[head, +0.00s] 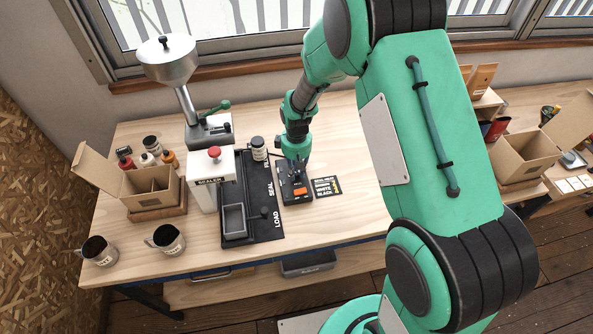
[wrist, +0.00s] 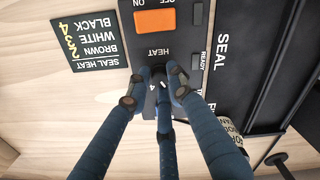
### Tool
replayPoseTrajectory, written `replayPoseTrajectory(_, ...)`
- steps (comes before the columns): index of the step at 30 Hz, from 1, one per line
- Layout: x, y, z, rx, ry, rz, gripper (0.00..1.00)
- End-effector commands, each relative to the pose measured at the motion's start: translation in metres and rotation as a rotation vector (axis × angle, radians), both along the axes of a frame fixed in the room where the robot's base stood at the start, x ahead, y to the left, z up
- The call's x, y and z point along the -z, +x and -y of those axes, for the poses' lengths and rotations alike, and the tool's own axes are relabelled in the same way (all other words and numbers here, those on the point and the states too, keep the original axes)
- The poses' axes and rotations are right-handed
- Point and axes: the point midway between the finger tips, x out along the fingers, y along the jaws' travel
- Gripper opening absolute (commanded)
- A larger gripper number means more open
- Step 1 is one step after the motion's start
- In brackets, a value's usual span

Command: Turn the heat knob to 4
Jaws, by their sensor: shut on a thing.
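The black heat control box (head: 294,190) lies on the bench, right of the sealer's dark mat. In the wrist view its face (wrist: 150,52) appears upside down with the word HEAT. My gripper (wrist: 161,78) is shut on the dark heat knob (wrist: 159,84) below that word, its fingers closing around it from the sides and below. A small white mark and a numeral 4 show between the fingers; the other dial numbers are hidden, and I cannot tell the exact setting. In the head view my gripper (head: 296,172) reaches down onto the box, hiding the knob.
A seal heat card (wrist: 88,40) beside the box lists brown 2, white 3, black 4. An orange ON/OFF switch (wrist: 155,21) and a READY lamp (wrist: 197,62) are close to the fingers. The white sealer (head: 211,180) stands left, with a grey tray (head: 234,220) before it.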

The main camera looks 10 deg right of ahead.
Motion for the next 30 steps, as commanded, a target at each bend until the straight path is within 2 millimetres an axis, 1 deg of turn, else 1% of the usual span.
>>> replayPoseTrajectory(21,-0.0011,0.0008,-0.0004,0.679,0.001,0.002,0.0)
replayPoseTrajectory(30,-0.0008,0.0007,-0.0004,0.917,0.001,0.002,0.0)
